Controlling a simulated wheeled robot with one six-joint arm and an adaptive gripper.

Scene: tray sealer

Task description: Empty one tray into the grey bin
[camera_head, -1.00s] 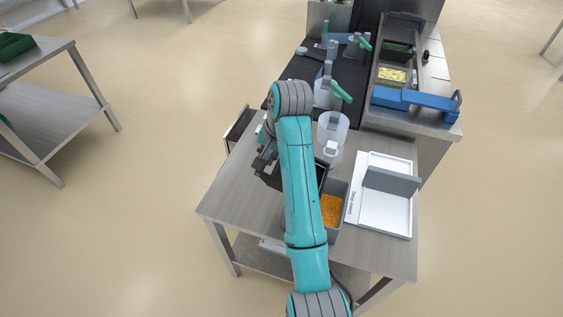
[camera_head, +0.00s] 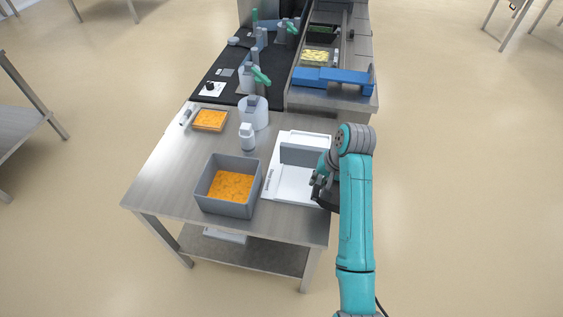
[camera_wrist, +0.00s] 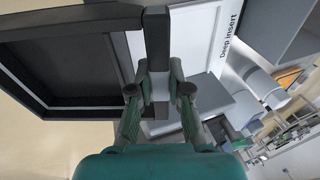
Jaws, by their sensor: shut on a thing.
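In the head view my gripper (camera_head: 318,184) is at the right edge of the table, beside the white board; the tray there is mostly hidden by my arm, with a dark bit (camera_head: 326,199) showing. The grey bin (camera_head: 213,207) stands at the table's front, left of the white board, with orange food in it.
A white board (camera_head: 293,184) marked "Deep insert", with a grey upright plate, lies right of the bin. A shallow tray of orange food (camera_head: 194,127) sits at the back left. A clear container (camera_head: 254,113) and a small white-topped jar (camera_head: 248,141) stand behind the bin. The table's left front is clear.

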